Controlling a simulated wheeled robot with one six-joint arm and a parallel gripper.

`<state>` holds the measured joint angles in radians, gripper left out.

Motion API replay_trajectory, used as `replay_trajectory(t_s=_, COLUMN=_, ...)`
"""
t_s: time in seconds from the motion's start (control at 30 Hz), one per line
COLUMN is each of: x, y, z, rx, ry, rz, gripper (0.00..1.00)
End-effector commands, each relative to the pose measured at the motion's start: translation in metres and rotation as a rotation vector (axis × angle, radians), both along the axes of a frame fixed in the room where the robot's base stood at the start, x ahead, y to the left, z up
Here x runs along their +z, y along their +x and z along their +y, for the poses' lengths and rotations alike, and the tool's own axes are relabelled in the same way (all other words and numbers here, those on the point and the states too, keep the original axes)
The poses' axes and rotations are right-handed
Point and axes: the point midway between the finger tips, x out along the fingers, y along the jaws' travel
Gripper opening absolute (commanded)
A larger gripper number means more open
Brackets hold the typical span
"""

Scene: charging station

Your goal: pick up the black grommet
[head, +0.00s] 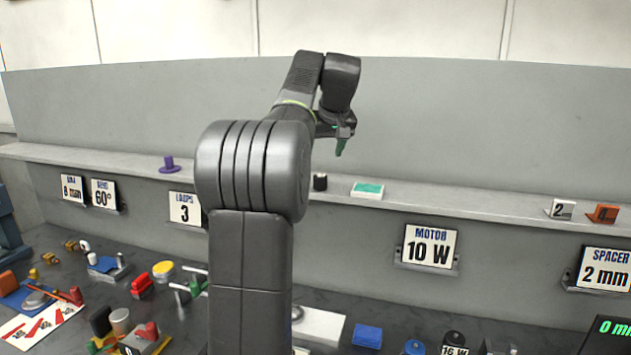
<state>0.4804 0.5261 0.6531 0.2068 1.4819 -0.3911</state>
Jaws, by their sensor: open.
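A small black cylindrical piece (320,182), which looks like the black grommet, stands upright on the grey shelf (240,178) behind the bench. It is just right of my arm's big joint and left of a green-topped white block. My gripper (341,148) is raised above the shelf, up and to the right of the black piece, pointing down. It is open and apart from the piece. Its fingers look small and overlap in this view, and nothing shows between them.
The green-topped block (368,190) sits close right of the black piece. Signs hang below the shelf edge. The dark bench below is cluttered with many small parts.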

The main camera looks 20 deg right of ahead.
Motion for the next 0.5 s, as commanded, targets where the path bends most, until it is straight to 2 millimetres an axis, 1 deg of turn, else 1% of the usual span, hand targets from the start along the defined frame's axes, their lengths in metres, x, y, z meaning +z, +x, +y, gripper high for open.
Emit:
replay_trajectory(t_s=0.03, x=-0.011, y=0.006, z=0.0, rx=0.001, ry=0.002, rz=0.004, gripper=0.61)
replay_trajectory(t_s=0.2, x=-0.037, y=0.021, z=-0.001, rx=0.001, ry=0.002, rz=0.004, gripper=0.61)
replay_trajectory(t_s=0.3, x=-0.047, y=0.027, z=-0.001, rx=0.0, ry=0.001, rz=0.002, gripper=0.61)
replay_trajectory(t_s=0.5, x=-0.058, y=0.034, z=-0.004, rx=0.0, ry=0.002, rz=0.003, gripper=0.61)
